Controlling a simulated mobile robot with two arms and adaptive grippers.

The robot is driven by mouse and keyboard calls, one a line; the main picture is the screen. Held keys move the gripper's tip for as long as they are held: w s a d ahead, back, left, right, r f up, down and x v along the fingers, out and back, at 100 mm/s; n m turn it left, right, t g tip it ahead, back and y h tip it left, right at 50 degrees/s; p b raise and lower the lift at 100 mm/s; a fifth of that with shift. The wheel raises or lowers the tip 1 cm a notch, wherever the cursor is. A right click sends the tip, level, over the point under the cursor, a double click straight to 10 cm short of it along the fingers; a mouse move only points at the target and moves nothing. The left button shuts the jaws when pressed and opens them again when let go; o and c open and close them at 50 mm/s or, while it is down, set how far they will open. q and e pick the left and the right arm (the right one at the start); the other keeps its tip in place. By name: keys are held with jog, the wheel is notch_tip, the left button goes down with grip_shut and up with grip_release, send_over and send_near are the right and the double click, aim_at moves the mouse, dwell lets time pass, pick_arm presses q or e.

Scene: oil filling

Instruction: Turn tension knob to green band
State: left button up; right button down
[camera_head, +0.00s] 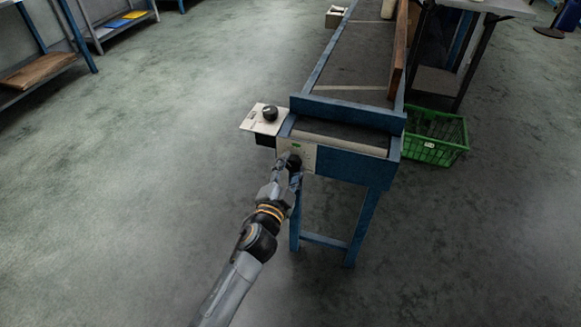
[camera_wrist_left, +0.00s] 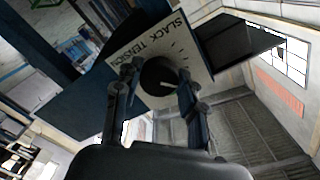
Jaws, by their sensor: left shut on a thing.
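The black tension knob (camera_wrist_left: 156,74) sits on a pale panel (camera_wrist_left: 204,58) lettered "SLACK TENSION", with short tick marks around the knob. A light pointer line on the knob shows near its lower right edge in the wrist view. My left gripper (camera_wrist_left: 158,84) has one finger on each side of the knob and is shut on it. In the head view the panel (camera_head: 307,152) is on the near end of a blue conveyor, with a small green mark (camera_head: 296,147) above the knob. My left gripper (camera_head: 286,164) partly hides the knob there. My right gripper is not in view.
A second black knob (camera_head: 270,113) sits on a pale plate (camera_head: 252,122) at the conveyor's left side. The blue conveyor frame (camera_head: 345,112) stretches away behind. A green crate (camera_head: 436,139) stands on the floor to its right. The floor left of the conveyor is clear.

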pick_arm(q)
jog(key=m, duration=0.3)
jog(key=shift+m, duration=2.5)
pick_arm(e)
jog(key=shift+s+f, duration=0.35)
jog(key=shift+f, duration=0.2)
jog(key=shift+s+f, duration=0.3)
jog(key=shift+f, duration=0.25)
pick_arm(q)
jog(key=shift+m, duration=0.3)
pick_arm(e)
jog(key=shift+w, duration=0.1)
pick_arm(q)
jog(key=o, duration=1.2)
jog(key=shift+c, duration=0.2)
